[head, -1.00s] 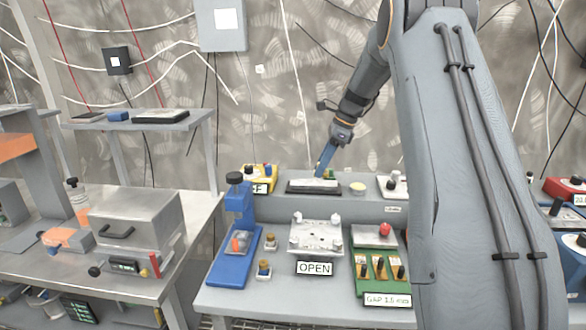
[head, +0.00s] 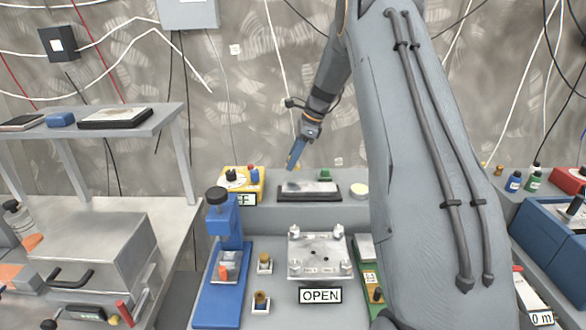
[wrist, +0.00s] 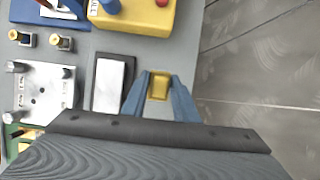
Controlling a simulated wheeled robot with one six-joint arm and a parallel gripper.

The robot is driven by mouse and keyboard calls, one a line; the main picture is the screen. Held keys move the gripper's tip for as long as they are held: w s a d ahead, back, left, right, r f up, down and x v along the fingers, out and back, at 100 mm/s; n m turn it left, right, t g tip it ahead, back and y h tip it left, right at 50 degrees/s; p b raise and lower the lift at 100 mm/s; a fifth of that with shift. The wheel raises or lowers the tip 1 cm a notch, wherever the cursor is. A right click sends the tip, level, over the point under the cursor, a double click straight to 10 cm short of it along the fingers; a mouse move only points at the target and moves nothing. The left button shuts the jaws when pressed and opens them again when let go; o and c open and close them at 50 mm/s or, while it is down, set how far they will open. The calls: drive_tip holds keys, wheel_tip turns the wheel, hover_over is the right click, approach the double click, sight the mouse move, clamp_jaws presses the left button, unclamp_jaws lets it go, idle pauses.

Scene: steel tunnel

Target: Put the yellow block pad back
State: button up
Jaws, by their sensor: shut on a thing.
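My gripper (head: 294,162) hangs above the back shelf of the workbench, over the left end of a black-framed grey plate (head: 310,190). In the wrist view its blue fingers (wrist: 160,84) are closed on a small yellow block pad (wrist: 159,88). The pad sits between the fingertips, in the air; its lower side is hidden. In the wrist view the grey plate (wrist: 111,84) lies just left of the fingers. A yellow box with knobs (head: 240,180) stands left of the plate in the head view.
A metal fixture plate (head: 318,252) with posts stands in front, behind an OPEN sign (head: 320,296). A blue press (head: 224,255) stands to its left, with small brass-topped parts between.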

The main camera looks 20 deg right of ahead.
drive_tip(key=shift+f+p, duration=0.6)
drive_tip(key=shift+f, duration=1.55)
drive_tip(key=shift+f, duration=0.15)
drive_tip(key=o, duration=1)
